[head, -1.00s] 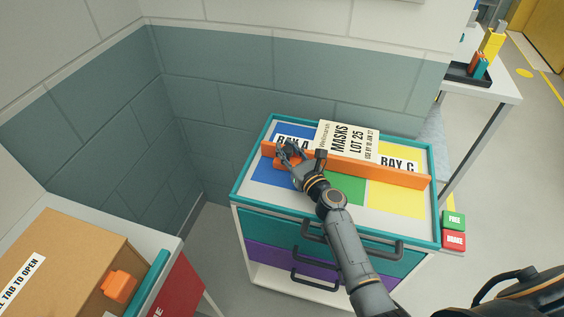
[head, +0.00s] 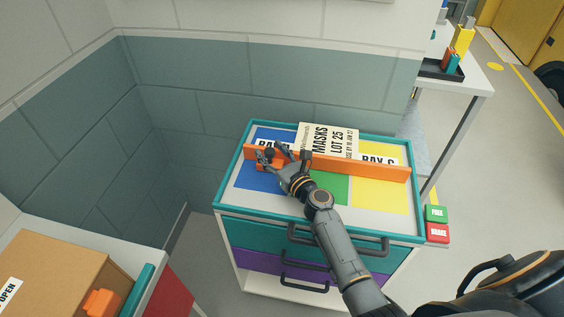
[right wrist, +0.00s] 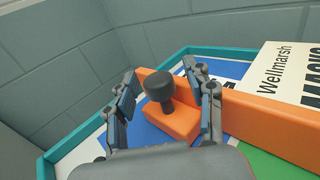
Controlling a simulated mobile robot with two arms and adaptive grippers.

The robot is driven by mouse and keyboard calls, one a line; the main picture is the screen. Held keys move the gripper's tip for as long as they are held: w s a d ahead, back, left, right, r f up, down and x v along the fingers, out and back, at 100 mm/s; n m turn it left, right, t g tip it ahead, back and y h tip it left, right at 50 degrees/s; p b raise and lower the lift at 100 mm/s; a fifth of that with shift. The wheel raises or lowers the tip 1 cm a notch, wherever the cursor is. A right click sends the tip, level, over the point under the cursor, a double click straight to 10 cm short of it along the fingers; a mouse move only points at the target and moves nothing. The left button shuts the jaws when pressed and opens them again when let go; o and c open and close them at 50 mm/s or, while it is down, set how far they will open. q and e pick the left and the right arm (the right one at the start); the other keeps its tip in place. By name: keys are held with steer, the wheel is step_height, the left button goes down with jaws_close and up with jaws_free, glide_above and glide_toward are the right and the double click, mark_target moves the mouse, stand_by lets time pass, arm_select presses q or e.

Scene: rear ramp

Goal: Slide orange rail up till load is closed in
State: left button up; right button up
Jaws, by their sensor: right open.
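The orange rail (head: 370,169) lies across the top of the cart. It has an orange block with a dark upright knob (right wrist: 159,86) near its left end. The load, a cream box marked MASKS LOT 25 (head: 328,142), lies behind the rail; its lower edge is hidden, so I cannot tell whether they touch. My right gripper (head: 275,156) is at the block, its fingers open on either side of the knob in the right wrist view (right wrist: 160,80), with gaps showing. My left gripper is not in view.
The cart's teal rim (head: 330,128) surrounds blue, green and yellow fields. FREE (head: 437,213) and BRAKE (head: 438,232) buttons are at its right corner. A wall is behind. A cardboard box (head: 50,270) stands at lower left, a white table (head: 470,78) at upper right.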

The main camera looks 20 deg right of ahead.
steer(key=s, duration=0.3)
steer(key=s+d, duration=0.1)
steer(key=s, duration=0.3)
steer(key=s+d, duration=0.1)
steer(key=s, duration=0.3)
steer(key=shift+d, duration=0.15)
steer(key=shift+r, duration=0.1)
